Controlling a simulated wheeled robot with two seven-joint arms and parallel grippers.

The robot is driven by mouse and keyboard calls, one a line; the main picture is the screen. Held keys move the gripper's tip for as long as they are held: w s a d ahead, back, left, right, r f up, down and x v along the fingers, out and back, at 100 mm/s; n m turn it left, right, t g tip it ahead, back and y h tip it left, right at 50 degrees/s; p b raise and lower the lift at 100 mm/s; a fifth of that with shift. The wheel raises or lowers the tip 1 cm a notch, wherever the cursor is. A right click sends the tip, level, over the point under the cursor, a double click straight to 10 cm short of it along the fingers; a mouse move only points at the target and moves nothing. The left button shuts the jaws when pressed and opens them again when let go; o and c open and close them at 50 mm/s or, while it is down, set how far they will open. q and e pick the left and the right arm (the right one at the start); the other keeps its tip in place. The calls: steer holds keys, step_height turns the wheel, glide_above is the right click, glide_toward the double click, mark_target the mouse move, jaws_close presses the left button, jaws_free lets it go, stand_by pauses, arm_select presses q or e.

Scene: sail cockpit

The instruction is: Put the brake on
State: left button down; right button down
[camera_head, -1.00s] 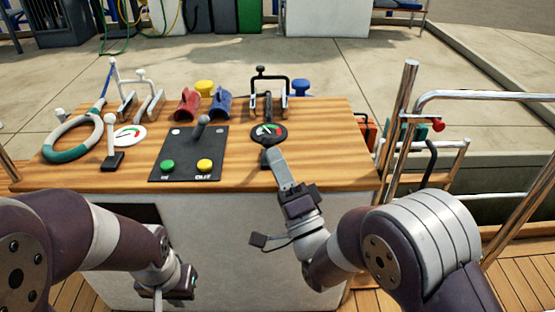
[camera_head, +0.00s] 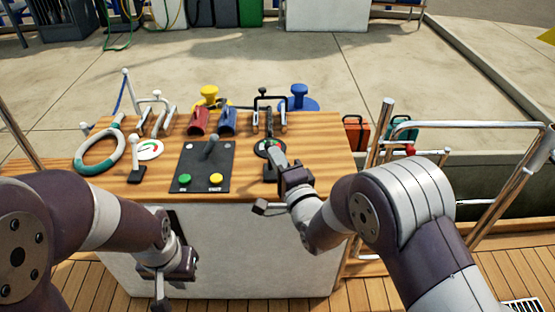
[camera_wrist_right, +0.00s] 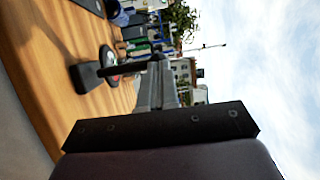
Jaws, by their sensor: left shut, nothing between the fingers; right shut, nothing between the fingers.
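No readable label marks which control is the brake. A short dark lever (camera_wrist_right: 122,69) rises from a black base (camera_head: 269,174) at the right front of the console, beside a round gauge (camera_head: 262,146). My right gripper (camera_head: 277,156) is shut and empty, with its fingers close to this lever. In the right wrist view the fingers (camera_wrist_right: 157,85) are beside the lever's upper end; I cannot tell whether they touch. A white-knobbed lever (camera_head: 135,158) stands at the left, and another lever (camera_head: 211,146) on the black panel (camera_head: 203,169). My left gripper (camera_head: 160,300) is shut and empty in front of the console.
The wooden console top (camera_head: 320,155) also carries a steering wheel ring (camera_head: 84,160), green (camera_head: 184,178) and yellow (camera_head: 216,178) buttons, and red (camera_head: 199,122) and blue (camera_head: 228,121) fittings. Metal rails (camera_head: 382,135) stand at the right.

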steer(key=w+g+p, duration=0.2)
steer(key=p, duration=0.2)
steer(key=w+m+g+h+p, duration=0.1)
steer(key=w+g+p, duration=0.1)
steer(key=p, duration=0.3)
steer(key=w+r+m+g+p, duration=0.1)
steer(key=w+g+p, duration=0.1)
steer(key=p, duration=0.2)
steer(key=shift+w+h+p, duration=0.2)
steer(key=shift+h+p, duration=0.2)
steer(key=shift+r, duration=0.1)
steer(key=shift+w, duration=0.1)
